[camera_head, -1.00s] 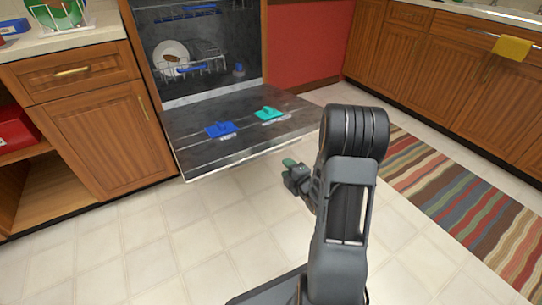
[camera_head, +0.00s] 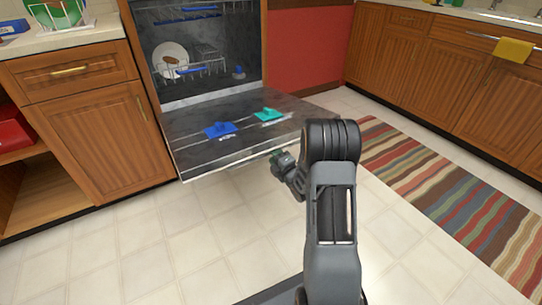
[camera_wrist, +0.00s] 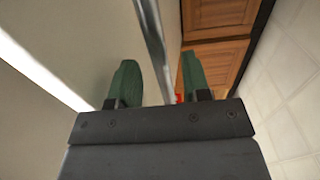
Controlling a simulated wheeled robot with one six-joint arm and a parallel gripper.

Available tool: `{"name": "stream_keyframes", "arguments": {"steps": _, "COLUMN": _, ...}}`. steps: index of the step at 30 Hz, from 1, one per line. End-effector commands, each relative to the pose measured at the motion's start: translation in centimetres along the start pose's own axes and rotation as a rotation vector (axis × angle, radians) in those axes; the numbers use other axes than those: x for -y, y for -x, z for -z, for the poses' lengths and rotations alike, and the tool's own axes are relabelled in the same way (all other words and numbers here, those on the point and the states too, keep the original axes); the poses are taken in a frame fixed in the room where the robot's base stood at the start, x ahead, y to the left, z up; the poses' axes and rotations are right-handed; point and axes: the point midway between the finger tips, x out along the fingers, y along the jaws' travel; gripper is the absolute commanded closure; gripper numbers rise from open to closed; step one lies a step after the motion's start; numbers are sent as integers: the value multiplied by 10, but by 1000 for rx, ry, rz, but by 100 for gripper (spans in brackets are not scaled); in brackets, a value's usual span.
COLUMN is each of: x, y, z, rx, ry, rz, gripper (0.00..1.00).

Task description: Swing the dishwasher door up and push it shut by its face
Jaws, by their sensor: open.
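The dishwasher door (camera_head: 240,148) is folded down, nearly level, with its dark inner side facing up. My gripper (camera_head: 280,158) is just below and in front of the door's front edge, towards its right half. In the wrist view my gripper (camera_wrist: 158,82) has its two green fingers apart with nothing held between them. A thin metallic edge (camera_wrist: 152,35) passes behind the gap between the fingers. A plain pale surface (camera_wrist: 85,35), seemingly the door's outer face, fills the left. I cannot tell whether a finger touches the door.
A blue item (camera_head: 221,129) and a teal item (camera_head: 268,114) lie on the door's inner side. Inside, a rack (camera_head: 205,62) holds a white plate (camera_head: 170,57). Wooden cabinets (camera_head: 105,135) stand left. A striped rug (camera_head: 440,195) lies right. The tiled floor in front is clear.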

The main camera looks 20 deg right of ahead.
Motion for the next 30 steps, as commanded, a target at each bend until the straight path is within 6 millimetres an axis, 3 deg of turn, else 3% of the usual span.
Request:
{"name": "stream_keyframes", "arguments": {"steps": 7, "x": 1, "y": -21, "z": 0, "rx": 0, "ry": 1, "rz": 1, "gripper": 56}}
{"name": "stream_keyframes", "arguments": {"steps": 19, "x": 0, "y": -25, "z": 0, "rx": 0, "ry": 0, "rz": 2, "gripper": 57}}
{"name": "stream_keyframes", "arguments": {"steps": 30, "x": 0, "y": -25, "z": 0, "rx": 0, "ry": 0, "rz": 1, "gripper": 93}}
